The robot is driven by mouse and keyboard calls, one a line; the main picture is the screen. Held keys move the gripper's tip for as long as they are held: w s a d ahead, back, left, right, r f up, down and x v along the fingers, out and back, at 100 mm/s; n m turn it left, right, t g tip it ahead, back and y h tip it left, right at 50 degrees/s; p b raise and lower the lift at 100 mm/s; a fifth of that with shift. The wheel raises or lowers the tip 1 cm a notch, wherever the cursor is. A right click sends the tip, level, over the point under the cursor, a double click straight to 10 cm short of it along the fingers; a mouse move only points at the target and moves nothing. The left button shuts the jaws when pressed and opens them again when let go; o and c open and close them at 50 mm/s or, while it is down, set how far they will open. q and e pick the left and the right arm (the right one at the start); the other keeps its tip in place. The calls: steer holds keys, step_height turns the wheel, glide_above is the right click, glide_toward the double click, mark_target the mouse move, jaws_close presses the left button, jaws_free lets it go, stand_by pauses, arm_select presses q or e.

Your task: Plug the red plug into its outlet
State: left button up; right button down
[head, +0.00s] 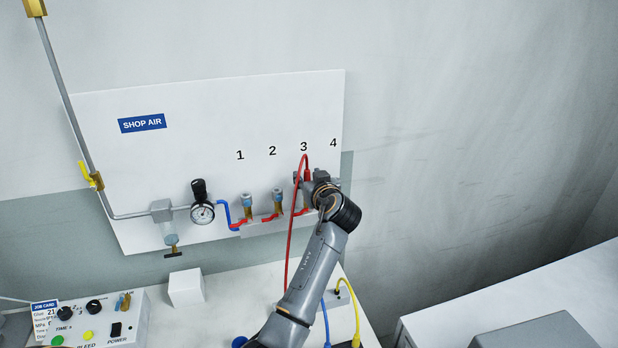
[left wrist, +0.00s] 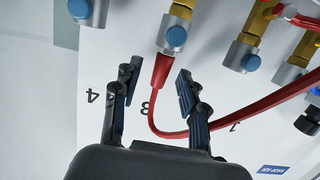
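The red plug (head: 308,174) is at the outlet under number 3 on the wall panel, and its red cable loops up from it. In the left wrist view, which is upside down, the red plug (left wrist: 160,72) meets the open end of the silver coupler (left wrist: 170,40) with a blue dot. They look in line and touching; how deep the plug sits cannot be told. My left gripper (left wrist: 157,76) is open, one finger on each side of the plug with gaps. In the head view my left gripper (head: 318,184) partly hides outlets 3 and 4. My right gripper is not in view.
Outlets 1 (head: 247,201) and 2 (head: 278,197) stand close by on the panel (head: 200,120). A pressure gauge (head: 203,212) is farther left. A white block (head: 186,287) and a control box (head: 95,318) stand on the bench. Blue and yellow cables (head: 352,305) lie near my arm.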

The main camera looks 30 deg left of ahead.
arm_select(q)
steer(key=v, duration=0.7)
steer(key=shift+s+d, duration=0.2)
stand_by(0.5)
